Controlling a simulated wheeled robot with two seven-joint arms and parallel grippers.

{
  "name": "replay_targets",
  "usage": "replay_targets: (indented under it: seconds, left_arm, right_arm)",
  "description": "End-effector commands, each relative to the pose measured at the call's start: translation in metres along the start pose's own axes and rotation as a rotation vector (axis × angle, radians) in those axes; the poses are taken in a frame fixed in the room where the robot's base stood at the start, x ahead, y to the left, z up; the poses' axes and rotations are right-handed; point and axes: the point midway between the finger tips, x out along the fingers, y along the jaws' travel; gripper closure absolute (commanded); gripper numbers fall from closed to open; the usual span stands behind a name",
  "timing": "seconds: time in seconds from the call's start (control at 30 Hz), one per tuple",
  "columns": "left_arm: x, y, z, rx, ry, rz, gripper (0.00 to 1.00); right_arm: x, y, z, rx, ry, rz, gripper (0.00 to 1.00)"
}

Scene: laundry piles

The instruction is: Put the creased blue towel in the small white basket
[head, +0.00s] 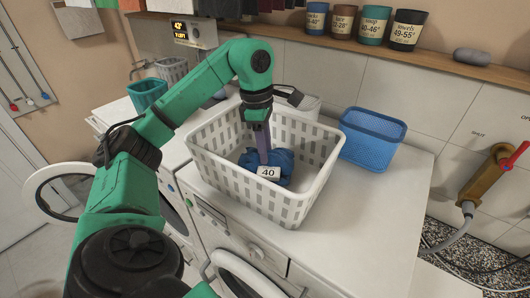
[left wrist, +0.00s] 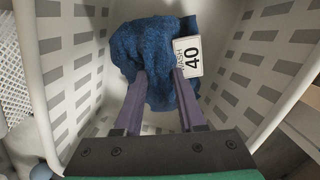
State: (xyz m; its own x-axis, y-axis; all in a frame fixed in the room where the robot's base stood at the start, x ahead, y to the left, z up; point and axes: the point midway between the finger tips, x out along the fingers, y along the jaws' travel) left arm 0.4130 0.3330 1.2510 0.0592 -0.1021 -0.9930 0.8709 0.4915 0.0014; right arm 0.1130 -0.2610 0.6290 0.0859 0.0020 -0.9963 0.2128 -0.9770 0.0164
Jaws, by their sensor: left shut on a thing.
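The creased blue towel (head: 281,160) lies bunched inside a large white slatted basket (head: 245,190) on the washing machine. A white tag reading 40 is on the towel. In the left wrist view the towel (left wrist: 150,45) sits between and over the fingertips of my left gripper (left wrist: 158,85), which is shut on it. In the head view my left gripper (head: 263,150) reaches straight down into the basket. My right gripper is not in view.
A blue basket (head: 373,138) stands right of the large basket, and a green one (head: 147,95) at the left. Labelled cups (head: 406,30) line the shelf (head: 440,65) above. The worktop (head: 385,215) front right is clear. An open round door (head: 58,190) sticks out at left.

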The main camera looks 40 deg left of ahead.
Motion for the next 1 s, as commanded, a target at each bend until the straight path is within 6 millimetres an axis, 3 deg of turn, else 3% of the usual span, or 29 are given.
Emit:
replay_targets:
  seconds: [0.1,0.4,0.43,0.5,0.8,1.0]
  left_arm:
    - [0.014,-0.001,-0.003,0.000,0.002,-0.001,1.00]
    - [0.018,0.000,-0.002,0.000,-0.001,0.000,1.00]
    - [0.018,0.000,-0.002,0.000,-0.001,0.000,0.53]
    - [0.017,0.000,-0.002,0.000,-0.001,0.000,0.30]
    - [0.016,0.000,-0.002,0.000,-0.001,0.000,0.30]
    - [-0.004,0.001,-0.001,0.001,-0.005,0.005,0.30]
  right_arm:
    - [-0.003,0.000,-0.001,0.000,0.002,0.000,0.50]
    - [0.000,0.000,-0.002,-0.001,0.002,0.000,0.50]
    - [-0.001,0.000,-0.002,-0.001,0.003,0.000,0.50]
    - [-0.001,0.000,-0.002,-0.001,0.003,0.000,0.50]
    - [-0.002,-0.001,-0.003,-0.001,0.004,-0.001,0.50]
    - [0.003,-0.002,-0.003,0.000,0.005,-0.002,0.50]
